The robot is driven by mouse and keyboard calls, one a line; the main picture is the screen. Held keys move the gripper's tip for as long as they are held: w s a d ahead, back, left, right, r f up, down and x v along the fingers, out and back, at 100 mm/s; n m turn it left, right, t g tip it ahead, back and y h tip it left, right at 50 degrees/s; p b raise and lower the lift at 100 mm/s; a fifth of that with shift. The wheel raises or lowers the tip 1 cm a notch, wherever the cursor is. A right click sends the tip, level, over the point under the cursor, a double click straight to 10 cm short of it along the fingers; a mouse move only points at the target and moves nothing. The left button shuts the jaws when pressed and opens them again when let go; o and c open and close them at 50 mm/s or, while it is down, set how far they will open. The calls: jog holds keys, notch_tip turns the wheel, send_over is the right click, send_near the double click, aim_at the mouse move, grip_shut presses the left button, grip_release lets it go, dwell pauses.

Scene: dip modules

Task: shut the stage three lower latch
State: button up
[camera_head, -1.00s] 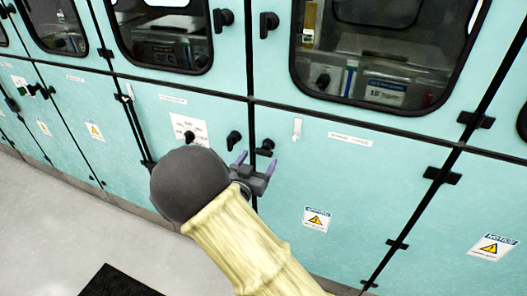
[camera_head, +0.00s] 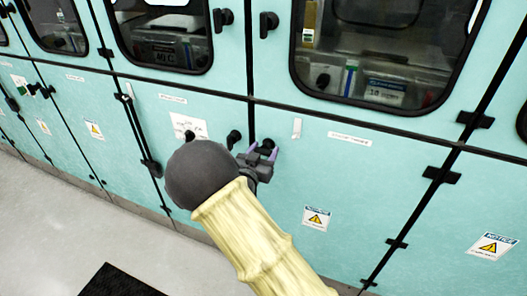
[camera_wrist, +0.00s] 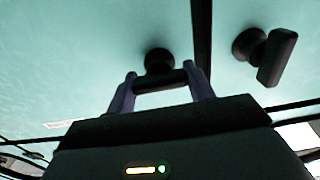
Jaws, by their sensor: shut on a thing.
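The lower latch, a black knob with a bar handle (camera_head: 268,144), sits on the teal lower door (camera_head: 400,185) just right of the vertical seam. In the wrist view its round base and bar handle (camera_wrist: 160,68) show between my two fingers. My gripper (camera_head: 262,151) is at this latch, with its purple fingers shut on the handle; it also shows in the wrist view (camera_wrist: 163,77). In the wrist view the handle lies crosswise, from one finger to the other. The door label (camera_head: 350,138) is too blurred to read.
A second black latch (camera_head: 234,139) is close by, left of the seam; it also shows in the wrist view (camera_wrist: 268,55). Upper-door latches (camera_head: 268,24) are above. Black hinges (camera_head: 441,175) stick out at right. The grey floor (camera_head: 60,225) is open, with a dark mat (camera_head: 118,282).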

jog(key=shift+r+n+p, duration=0.1)
jog(key=shift+n+p, duration=0.3)
jog(key=n+p, duration=0.3)
jog(key=shift+a+r, duration=0.1)
jog(key=n+p, duration=0.3)
jog(key=n, duration=0.1)
jog(key=shift+a+n, duration=0.1)
jog(key=shift+n, duration=0.3)
jog(key=n+p, duration=0.2)
jog(key=n, duration=0.2)
jog(key=shift+n, duration=0.3)
jog(key=n+p, duration=0.1)
jog(key=n, duration=0.1)
jog(key=n+p, duration=0.1)
jog(key=n, duration=0.1)
jog(key=shift+f+n, duration=0.35)
jog(key=shift+n, duration=0.05)
jog(key=o, duration=1)
